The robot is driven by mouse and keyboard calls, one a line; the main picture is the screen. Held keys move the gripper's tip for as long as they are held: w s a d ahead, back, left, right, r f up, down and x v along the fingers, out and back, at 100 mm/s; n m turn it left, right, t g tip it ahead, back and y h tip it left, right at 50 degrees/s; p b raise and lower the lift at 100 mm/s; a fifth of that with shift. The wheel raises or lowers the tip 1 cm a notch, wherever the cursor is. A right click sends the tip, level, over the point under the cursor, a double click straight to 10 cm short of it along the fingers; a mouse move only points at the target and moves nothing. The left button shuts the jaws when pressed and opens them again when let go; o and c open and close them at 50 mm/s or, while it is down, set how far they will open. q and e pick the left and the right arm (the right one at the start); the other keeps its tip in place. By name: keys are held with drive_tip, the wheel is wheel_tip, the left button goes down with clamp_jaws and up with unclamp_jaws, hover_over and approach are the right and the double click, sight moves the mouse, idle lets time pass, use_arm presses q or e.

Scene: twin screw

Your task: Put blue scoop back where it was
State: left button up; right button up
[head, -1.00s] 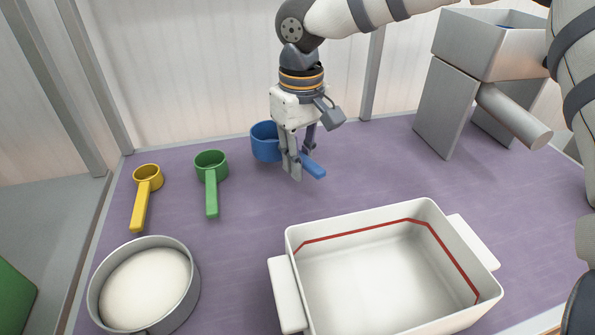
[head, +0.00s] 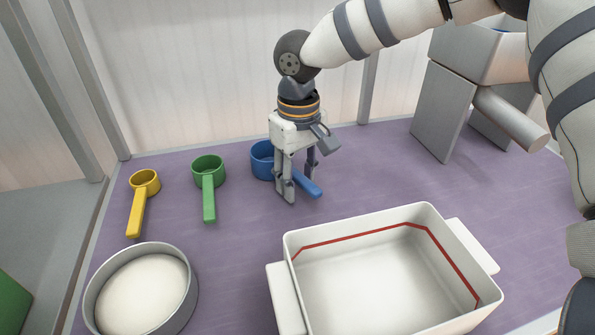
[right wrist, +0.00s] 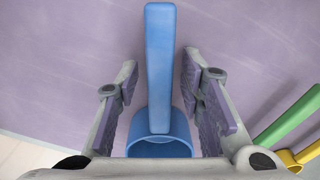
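The blue scoop (head: 263,160) rests on the purple table, its cup toward the back wall and its handle pointing toward the front right. My right gripper (head: 300,188) is over the handle, fingers pointing down. In the right wrist view the blue handle (right wrist: 160,60) lies between the two spread fingers, with a gap on each side. The gripper is open and part of the handle is hidden behind it in the head view. My left gripper is not in view.
A green scoop (head: 208,172) and a yellow scoop (head: 144,184) lie to the left of the blue one. A round pan with white contents (head: 190,295) is at front left. A white bin (head: 300,285) stands in front. A grey machine (head: 440,110) is at back right.

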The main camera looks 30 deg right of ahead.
wheel_tip(320, 180, up, 12)
drive_tip(key=shift+r, duration=0.15)
idle(0.4)
